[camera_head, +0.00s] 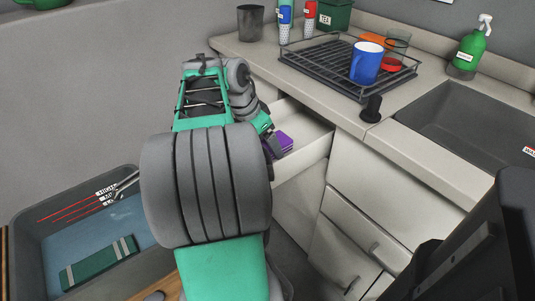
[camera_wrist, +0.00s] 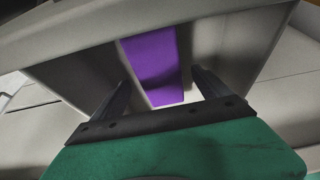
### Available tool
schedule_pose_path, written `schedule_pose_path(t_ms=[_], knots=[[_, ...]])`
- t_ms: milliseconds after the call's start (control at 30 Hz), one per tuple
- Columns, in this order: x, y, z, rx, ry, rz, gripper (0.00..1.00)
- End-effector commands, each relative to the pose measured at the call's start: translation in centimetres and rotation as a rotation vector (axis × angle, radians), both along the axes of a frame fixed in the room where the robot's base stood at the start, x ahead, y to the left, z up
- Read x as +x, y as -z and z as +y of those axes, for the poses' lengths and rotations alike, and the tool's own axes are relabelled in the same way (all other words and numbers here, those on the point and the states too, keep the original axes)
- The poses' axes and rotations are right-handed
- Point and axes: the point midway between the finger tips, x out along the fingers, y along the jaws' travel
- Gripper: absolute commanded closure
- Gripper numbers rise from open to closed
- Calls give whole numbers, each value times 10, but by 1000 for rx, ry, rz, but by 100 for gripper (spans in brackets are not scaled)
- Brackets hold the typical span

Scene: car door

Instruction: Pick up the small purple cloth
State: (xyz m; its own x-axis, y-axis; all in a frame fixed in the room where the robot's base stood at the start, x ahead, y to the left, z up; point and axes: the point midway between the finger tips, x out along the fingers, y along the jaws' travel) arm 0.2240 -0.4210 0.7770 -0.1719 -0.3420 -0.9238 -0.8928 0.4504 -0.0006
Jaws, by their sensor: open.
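The small purple cloth (camera_head: 284,143) lies folded inside an open drawer (camera_head: 312,137) below the counter. My arm hides part of it in the head view. In the wrist view the purple cloth (camera_wrist: 154,64) is a long upright strip, ahead of my gripper (camera_wrist: 160,84). The two dark fingers are apart, one on each side of the strip's lower end. Nothing is held between them. I cannot tell whether either finger touches the cloth.
The drawer's walls surround the cloth closely. Above on the counter stand a dish rack (camera_head: 325,72) with a blue mug (camera_head: 367,62), a dark cup (camera_head: 251,22) and a green spray bottle (camera_head: 469,50) by the sink (camera_head: 470,115). A grey bin (camera_head: 40,238) stands at lower left.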

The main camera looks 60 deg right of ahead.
Motion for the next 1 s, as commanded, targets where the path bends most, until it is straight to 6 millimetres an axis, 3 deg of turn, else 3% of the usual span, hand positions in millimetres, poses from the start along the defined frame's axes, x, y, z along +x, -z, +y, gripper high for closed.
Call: schedule_pose_path(t_ms=[33, 100, 333, 1000], knots=[[-3, 14, -3, 2, 1, 2, 13], [-4, 22, -7, 0, 0, 1, 13], [-4, 22, -8, 0, -2, 0, 13], [-4, 22, -8, 0, -3, 0, 68]])
